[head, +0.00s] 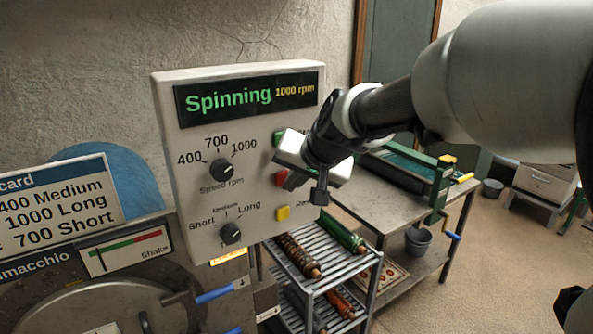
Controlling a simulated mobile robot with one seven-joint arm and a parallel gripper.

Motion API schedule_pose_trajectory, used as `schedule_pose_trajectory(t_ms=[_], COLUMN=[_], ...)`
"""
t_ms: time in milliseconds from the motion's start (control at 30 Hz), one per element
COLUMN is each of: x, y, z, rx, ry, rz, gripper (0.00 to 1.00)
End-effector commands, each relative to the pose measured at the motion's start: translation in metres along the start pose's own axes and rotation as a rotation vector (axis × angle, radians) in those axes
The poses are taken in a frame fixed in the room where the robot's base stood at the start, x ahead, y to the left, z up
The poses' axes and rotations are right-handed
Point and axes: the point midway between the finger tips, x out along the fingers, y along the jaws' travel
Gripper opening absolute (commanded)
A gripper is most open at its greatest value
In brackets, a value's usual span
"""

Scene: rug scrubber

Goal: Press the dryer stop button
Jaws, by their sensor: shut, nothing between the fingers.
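The dryer control panel (190,150) is a pale box at centre. Its display (240,95) reads "Spinning 1000 rpm" in green and yellow. On its right side are a green button (278,137), a red button (281,179) and a yellow button (283,212), one above another. My gripper (320,196) is shut and empty, just right of the red button in the picture. I cannot tell whether it touches the panel or the button.
A speed knob (221,170) and a time knob (231,233) sit on the panel's left side. A metal lid (95,298) with blue-handled levers (214,294) is below. A rack (336,280) of rolled rugs and a metal table (378,218) stand behind.

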Motion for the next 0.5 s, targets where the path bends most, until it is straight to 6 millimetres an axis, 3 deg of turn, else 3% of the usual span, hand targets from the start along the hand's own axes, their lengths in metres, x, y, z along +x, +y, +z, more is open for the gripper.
schedule_pose_trajectory(t_ms=[500], x=[0.0037], y=[-0.0027], z=[-0.0026], rx=[0.000], ry=[0.000], rz=[0.000], gripper=[0.00])
